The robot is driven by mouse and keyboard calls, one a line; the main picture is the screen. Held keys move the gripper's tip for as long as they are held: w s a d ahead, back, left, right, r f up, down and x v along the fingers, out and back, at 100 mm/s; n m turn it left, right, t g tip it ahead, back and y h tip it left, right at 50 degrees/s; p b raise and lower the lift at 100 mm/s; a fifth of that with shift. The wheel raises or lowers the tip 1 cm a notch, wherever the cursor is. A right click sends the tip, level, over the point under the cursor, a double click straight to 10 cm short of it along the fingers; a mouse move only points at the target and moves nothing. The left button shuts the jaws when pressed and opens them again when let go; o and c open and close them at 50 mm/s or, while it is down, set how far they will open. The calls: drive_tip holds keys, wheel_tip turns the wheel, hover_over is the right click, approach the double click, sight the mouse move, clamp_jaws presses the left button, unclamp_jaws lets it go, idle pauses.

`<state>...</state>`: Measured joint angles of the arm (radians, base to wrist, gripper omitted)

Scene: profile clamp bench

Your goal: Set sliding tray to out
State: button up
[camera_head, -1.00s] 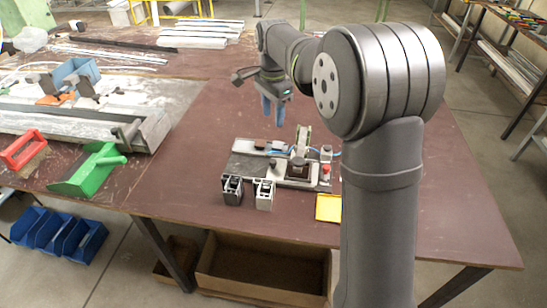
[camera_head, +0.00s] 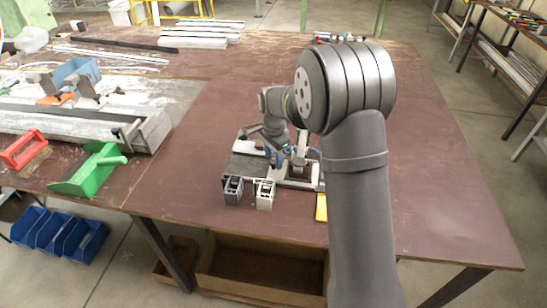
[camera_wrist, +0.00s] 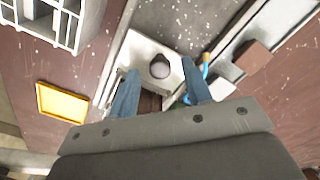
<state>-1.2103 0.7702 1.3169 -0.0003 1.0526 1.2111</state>
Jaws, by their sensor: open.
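The clamp fixture (camera_head: 245,168) stands on the brown bench, partly hidden by my arm. In the wrist view a pale plate (camera_wrist: 140,52), which looks like the sliding tray, carries a round grey knob (camera_wrist: 160,68). My gripper (camera_wrist: 160,70) is open, with its two blue fingers on either side of the knob as seen in this view. I cannot tell whether the fingers touch it. A dark brown part shows between the fingers, below the knob. In the head view my gripper (camera_head: 281,157) is low over the fixture.
A dark profile piece (camera_head: 233,190) and a pale profile piece (camera_head: 264,194) stand in front of the fixture. A yellow tray (camera_wrist: 62,102) lies nearby. A brown block (camera_wrist: 252,56) sits on the fixture. The bench to the right is clear.

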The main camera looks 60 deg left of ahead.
drive_tip(key=shift+f, duration=0.25)
clamp_jaws()
drive_tip(key=s+a, duration=0.9)
drive_tip(key=shift+s+a, duration=0.25)
drive_tip(key=shift+c, duration=0.2)
unclamp_jaws()
drive_tip(key=shift+s+a, duration=0.1)
drive_tip(key=shift+o, duration=0.2)
drive_tip(key=shift+r, duration=0.1)
